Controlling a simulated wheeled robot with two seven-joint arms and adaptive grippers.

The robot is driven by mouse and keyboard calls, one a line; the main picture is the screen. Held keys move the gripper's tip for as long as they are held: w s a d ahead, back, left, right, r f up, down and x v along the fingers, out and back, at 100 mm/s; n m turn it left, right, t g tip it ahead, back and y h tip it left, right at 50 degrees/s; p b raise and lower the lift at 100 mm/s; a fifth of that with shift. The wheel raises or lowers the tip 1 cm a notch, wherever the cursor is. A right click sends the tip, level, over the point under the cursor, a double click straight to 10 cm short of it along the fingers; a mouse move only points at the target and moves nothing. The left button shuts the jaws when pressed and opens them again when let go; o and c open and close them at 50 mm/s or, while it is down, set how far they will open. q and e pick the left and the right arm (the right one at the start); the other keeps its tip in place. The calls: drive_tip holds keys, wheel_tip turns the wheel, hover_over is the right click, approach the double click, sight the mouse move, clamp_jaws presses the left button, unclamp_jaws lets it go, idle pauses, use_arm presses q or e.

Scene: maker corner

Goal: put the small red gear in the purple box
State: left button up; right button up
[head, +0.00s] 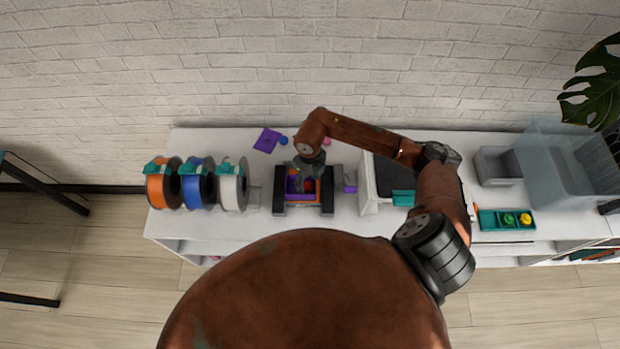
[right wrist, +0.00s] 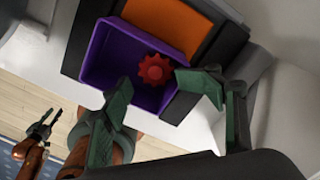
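The small red gear (right wrist: 155,69) lies inside the purple box (right wrist: 97,58), near its right side in the right wrist view. In the head view the purple box (head: 291,186) sits in a dark frame on the white shelf top, partly covered by my right gripper (head: 306,184). In the right wrist view my right gripper (right wrist: 152,88) is open and empty. Its two green fingertips stand apart over the box, with the gear between and just beyond them. My left gripper (right wrist: 42,126) shows at the left of the right wrist view, open and empty, away from the box.
Orange, blue and white spools (head: 198,187) stand left of the box. A purple plate (head: 267,140) lies behind. A teal tray (head: 487,219) with green and yellow gears, a grey bin (head: 496,166) and a clear bin (head: 565,165) stand right. An orange panel (right wrist: 170,22) adjoins the box.

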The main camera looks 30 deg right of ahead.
drive_tip(key=shift+o, duration=1.4)
drive_tip(key=shift+d+r, duration=0.15)
drive_tip(key=shift+r, duration=0.05)
wheel_tip(320, 180, up, 12)
drive_tip(key=shift+d, duration=0.1)
